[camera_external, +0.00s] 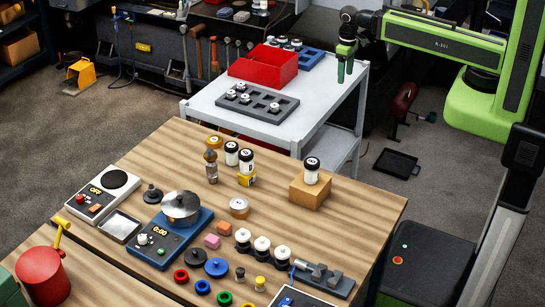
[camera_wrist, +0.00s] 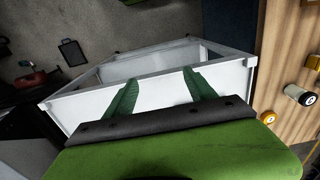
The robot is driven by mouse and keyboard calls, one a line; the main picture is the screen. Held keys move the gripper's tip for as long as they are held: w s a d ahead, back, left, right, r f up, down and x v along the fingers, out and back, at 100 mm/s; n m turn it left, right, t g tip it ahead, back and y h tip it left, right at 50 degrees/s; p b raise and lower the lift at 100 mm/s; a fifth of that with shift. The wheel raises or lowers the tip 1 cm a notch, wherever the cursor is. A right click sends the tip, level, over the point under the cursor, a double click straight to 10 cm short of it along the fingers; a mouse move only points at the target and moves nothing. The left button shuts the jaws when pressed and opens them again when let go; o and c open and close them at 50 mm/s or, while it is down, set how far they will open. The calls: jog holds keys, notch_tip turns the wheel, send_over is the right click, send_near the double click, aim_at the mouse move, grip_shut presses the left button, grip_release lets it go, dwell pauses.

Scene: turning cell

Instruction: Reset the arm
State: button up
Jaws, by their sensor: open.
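My green arm reaches in from the right in the external view. My gripper (camera_external: 345,66) points down over the right rear part of the grey cart (camera_external: 318,105). In the wrist view my gripper (camera_wrist: 158,84) shows two green fingers spread apart with nothing between them. The gap between fingertips and cart is hard to judge.
On the cart are a red bin (camera_external: 262,72), a grey tray (camera_external: 243,110) with several parts and a blue tray (camera_external: 312,56). Floor right of the cart is mostly clear.

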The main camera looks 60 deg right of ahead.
notch_tip(320, 180, down, 12)
jog(key=b, duration=1.2)
